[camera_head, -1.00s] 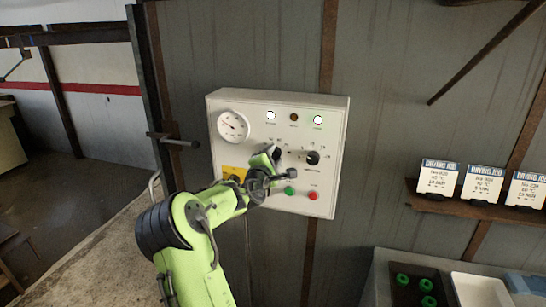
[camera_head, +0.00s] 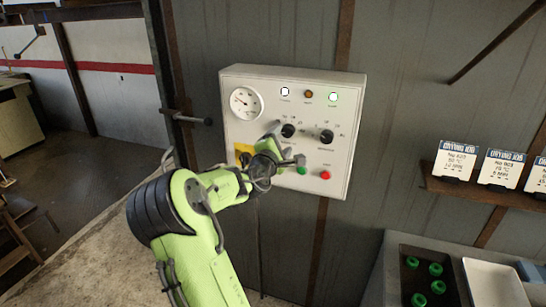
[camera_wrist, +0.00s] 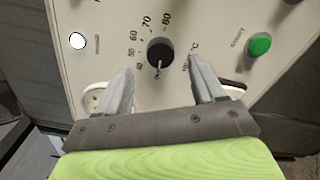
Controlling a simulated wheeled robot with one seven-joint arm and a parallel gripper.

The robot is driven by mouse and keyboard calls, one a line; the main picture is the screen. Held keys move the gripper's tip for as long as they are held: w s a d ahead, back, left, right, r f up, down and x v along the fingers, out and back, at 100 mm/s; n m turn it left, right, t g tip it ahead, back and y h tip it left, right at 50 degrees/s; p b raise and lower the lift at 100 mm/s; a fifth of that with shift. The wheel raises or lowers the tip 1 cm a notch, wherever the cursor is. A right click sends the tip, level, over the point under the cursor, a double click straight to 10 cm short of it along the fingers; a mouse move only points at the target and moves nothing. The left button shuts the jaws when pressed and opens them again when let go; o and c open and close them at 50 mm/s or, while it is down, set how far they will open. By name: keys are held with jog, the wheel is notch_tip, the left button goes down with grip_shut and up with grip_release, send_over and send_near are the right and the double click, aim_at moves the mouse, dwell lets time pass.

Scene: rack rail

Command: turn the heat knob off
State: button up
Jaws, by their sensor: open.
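The heat knob, a round black knob with a white pointer line (camera_wrist: 160,52), sits in a printed °C scale near the top of the wrist view. Its pointer points down in that picture, toward my gripper. In the head view the same knob (camera_head: 288,130) is the left of two on the white control panel (camera_head: 240,120). My gripper (camera_wrist: 160,72) is open and empty, its fingers spread to either side, just below the knob in the wrist view. In the head view my gripper (camera_head: 288,145) is at the knob's lower left. I cannot tell whether it touches the panel.
A second black knob (camera_head: 326,136) is to the right. A green button (camera_head: 302,171) and a red button (camera_head: 325,175) are below. A dial gauge (camera_head: 246,102) is upper left. A metal bar (camera_head: 192,118) juts out left of the panel. Cards stand on a shelf (camera_head: 470,191) at right.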

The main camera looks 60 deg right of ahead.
jog(key=s+a+b, duration=0.1)
jog(key=s+a, duration=0.1)
jog(key=a, duration=0.9)
jog(key=shift+b, duration=0.3)
jog(key=shift+w+d, duration=0.1)
